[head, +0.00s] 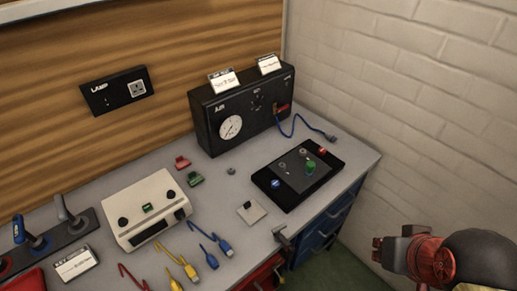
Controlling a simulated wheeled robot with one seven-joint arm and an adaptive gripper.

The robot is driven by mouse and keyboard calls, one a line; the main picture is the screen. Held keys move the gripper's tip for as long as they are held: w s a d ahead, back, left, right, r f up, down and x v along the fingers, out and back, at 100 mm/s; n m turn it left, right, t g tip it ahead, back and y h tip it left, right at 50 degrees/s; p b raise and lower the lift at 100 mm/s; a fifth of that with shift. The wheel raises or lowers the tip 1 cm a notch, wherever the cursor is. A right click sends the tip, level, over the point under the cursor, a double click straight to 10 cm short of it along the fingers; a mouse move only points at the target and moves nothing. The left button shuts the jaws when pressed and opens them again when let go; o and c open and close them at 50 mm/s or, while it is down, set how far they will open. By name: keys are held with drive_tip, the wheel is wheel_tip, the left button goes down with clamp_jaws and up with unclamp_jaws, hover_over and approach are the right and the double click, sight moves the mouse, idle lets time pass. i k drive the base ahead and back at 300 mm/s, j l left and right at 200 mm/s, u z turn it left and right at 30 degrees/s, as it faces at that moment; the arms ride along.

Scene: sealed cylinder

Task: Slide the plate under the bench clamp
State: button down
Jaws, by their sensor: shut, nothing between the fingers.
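A small pale grey plate (258,214) lies flat on the bench near its front edge, with a small dark spot on its left part. A dark bench clamp (282,236) sits at the front edge of the bench, just below and right of the plate. The plate looks apart from the clamp. My gripper (377,250) is at the lower right, off the bench, to the right of the clamp. It is shut and empty, and it touches neither plate nor clamp.
A black panel with a green knob (298,172) lies right of the plate. A black AIR box (208,130) stands behind. A cream box (145,208) and blue and yellow cables (190,268) are left. Red and green clips (184,162) lie between. A brick wall (440,120) bounds the right.

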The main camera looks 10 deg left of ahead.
sight(251, 212)
drive_tip(key=j+u, duration=0.7)
drive_tip(key=l, duration=0.1)
